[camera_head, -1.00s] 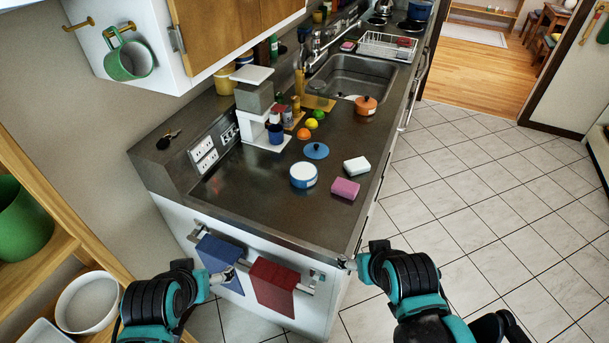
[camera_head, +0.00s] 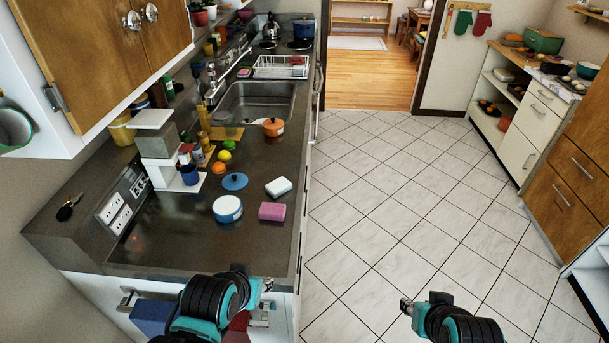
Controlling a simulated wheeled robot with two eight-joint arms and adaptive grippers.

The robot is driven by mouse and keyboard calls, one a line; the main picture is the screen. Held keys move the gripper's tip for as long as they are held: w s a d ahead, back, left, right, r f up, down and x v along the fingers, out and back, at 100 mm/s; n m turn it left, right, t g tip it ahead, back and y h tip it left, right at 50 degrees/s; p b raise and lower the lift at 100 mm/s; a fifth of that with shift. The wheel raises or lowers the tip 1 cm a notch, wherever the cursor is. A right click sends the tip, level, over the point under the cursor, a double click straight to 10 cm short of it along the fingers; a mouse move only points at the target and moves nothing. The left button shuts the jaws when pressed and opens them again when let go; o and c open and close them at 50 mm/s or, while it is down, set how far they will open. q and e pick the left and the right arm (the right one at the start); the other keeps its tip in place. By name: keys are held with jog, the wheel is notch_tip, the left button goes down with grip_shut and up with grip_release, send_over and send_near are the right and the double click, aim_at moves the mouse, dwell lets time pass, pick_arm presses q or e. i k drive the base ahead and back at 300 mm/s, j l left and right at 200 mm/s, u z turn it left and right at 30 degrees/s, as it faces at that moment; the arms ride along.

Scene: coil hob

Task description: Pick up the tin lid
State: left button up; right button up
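A blue round lid (camera_head: 235,181) with a small knob lies flat on the dark counter (camera_head: 170,235). I take it to be the tin lid. A round blue-and-white tin (camera_head: 227,209) stands just in front of it, apart from it. My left gripper (camera_head: 267,285) is at the counter's near edge, well short of the lid. My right gripper (camera_head: 405,306) is over the tiled floor, right of the counter. Both look empty; their fingers are too small to tell open from shut.
Fruit, a white appliance (camera_head: 160,150) and an orange pot (camera_head: 273,127) stand behind. Towels hang at the front. The floor (camera_head: 370,200) to the right is clear.

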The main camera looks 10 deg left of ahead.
aim_at(234, 181)
jog(key=l+z, duration=0.35)
jog(key=i+l+z, duration=0.15)
jog(key=l+z, duration=0.15)
jog(key=i+l+z, duration=0.15)
jog(key=l+z, duration=0.2)
jog(key=i+l+u, duration=0.2)
jog(key=i+u, duration=0.2)
jog(key=i+l+u, duration=0.4)
jog(key=i+u, duration=0.2)
jog(key=u, duration=0.2)
jog(key=i+u, duration=0.25)
jog(key=u, duration=0.2)
jog(key=i+u, duration=0.2)
jog(key=u, duration=0.2)
jog(key=i+l+u, duration=0.15)
jog(key=u, duration=0.3)
jog(key=i+l+u, duration=0.2)
jog(key=u, duration=0.2)
jog(key=i+u, duration=0.15)
jog(key=u, duration=0.3)
jog(key=i+l+u, duration=0.15)
jog(key=u, duration=0.3)
jog(key=i+l+u, duration=0.1)
jog(key=u, duration=0.3)
jog(key=i+l+u, duration=0.1)
jog(key=l+u, duration=0.15)
jog(key=u, duration=0.2)
